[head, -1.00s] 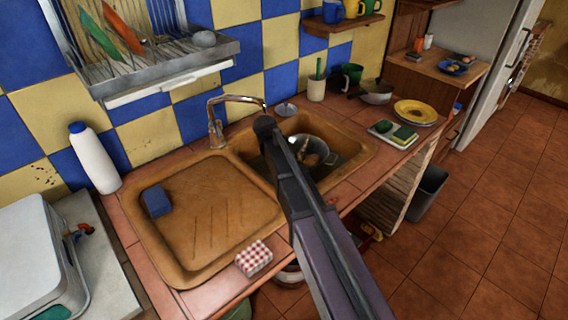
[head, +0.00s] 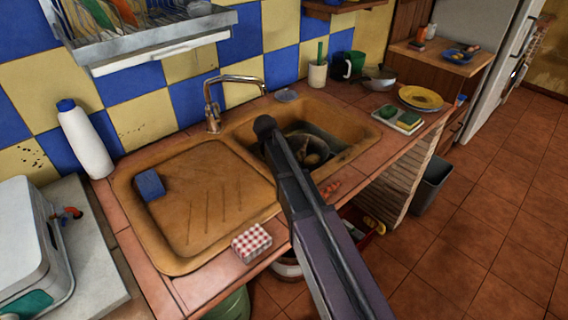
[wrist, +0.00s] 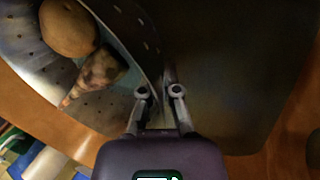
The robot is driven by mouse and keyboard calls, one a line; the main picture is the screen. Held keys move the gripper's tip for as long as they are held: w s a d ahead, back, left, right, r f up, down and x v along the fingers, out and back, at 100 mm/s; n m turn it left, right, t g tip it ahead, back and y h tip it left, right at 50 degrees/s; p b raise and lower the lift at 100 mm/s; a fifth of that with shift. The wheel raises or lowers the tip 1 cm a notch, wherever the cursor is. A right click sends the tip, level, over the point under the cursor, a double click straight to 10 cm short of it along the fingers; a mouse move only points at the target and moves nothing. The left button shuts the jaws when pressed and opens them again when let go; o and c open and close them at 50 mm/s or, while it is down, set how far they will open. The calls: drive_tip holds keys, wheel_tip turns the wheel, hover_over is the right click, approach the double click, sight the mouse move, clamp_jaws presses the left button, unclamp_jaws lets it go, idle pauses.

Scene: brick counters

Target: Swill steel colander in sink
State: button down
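The steel colander (wrist: 105,110) is in the sink basin, with a round brown potato (wrist: 68,27) and a tapered brownish root vegetable (wrist: 97,76) inside. In the head view the colander (head: 322,143) is partly hidden behind my arm. My gripper (wrist: 159,91) is at the colander's right side in the wrist view. Its two fingertips are apart, and the colander's rim appears to run between them. I see a gap between the fingers and cannot make out contact with the rim. The sink (head: 357,128) is orange-brown, with a drainboard on the left.
The metal faucet (head: 212,105) arches behind the basin. A blue sponge (head: 150,185) lies on the drainboard and a checkered box (head: 251,242) at the front edge. A white bottle (head: 84,140) stands left. A tray with sponges (head: 398,119) and a yellow plate (head: 420,97) are right.

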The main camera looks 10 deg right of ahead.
drive_tip(key=shift+f+b, duration=1.25)
drive_tip(key=shift+f, duration=0.3)
idle(1.4)
drive_tip(key=shift+r, duration=0.2)
idle(0.5)
drive_tip(key=shift+r+p, duration=0.35)
drive_tip(key=shift+p, duration=0.2)
drive_tip(key=shift+f, duration=0.25)
idle(1.5)
drive_tip(key=shift+r, duration=0.3)
drive_tip(key=shift+f, duration=0.2)
idle(0.5)
drive_tip(key=shift+f+b, duration=0.35)
drive_tip(key=shift+b, duration=0.15)
